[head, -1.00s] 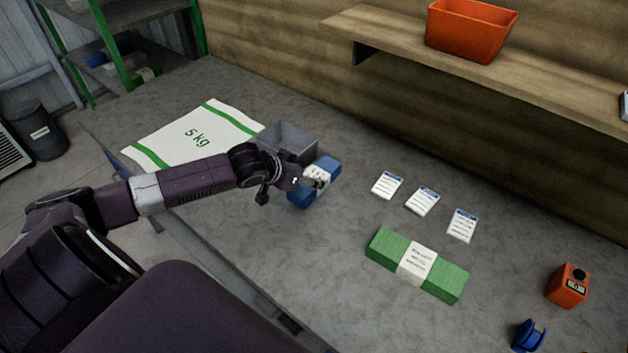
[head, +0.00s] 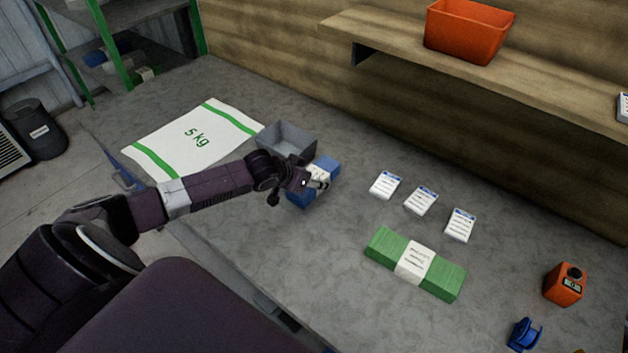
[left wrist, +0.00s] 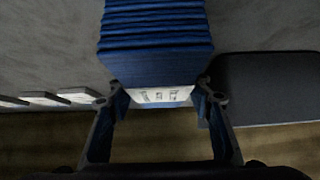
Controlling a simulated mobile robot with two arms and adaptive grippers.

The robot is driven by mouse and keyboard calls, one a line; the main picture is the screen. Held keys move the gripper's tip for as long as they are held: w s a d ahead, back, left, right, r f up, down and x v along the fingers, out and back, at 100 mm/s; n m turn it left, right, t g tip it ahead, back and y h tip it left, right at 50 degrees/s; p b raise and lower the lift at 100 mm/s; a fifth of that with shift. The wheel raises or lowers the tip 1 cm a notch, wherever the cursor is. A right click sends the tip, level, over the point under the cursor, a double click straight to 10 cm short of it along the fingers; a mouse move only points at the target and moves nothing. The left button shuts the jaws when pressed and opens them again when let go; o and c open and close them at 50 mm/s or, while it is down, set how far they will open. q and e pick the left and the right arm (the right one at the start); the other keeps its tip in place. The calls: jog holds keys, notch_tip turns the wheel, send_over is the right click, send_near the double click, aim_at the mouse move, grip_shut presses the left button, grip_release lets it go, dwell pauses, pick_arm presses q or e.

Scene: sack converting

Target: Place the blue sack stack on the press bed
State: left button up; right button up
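The blue sack stack (head: 328,167) with a white paper band lies on the grey workbench, just right of a grey open bin. My left gripper (head: 318,181) is at the stack's band and covers part of it in the head view. In the left wrist view, the two fingers (left wrist: 157,98) stand on either side of the blue stack (left wrist: 155,45) at its white band. They are very close to its sides; I cannot tell whether they press on it. I cannot identify a press bed in these views. My right gripper is not in view.
The grey bin (head: 287,139) stands close beside the stack. A white 5 kg sack (head: 196,139) lies at the left. Several label stacks (head: 420,200), a green banded stack (head: 414,262) and an orange device (head: 565,285) lie right. A shelf (head: 560,75) holds an orange bin (head: 469,30).

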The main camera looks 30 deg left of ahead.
pick_arm(q)
jog(key=c, duration=0.7)
jog(key=shift+r, duration=0.15)
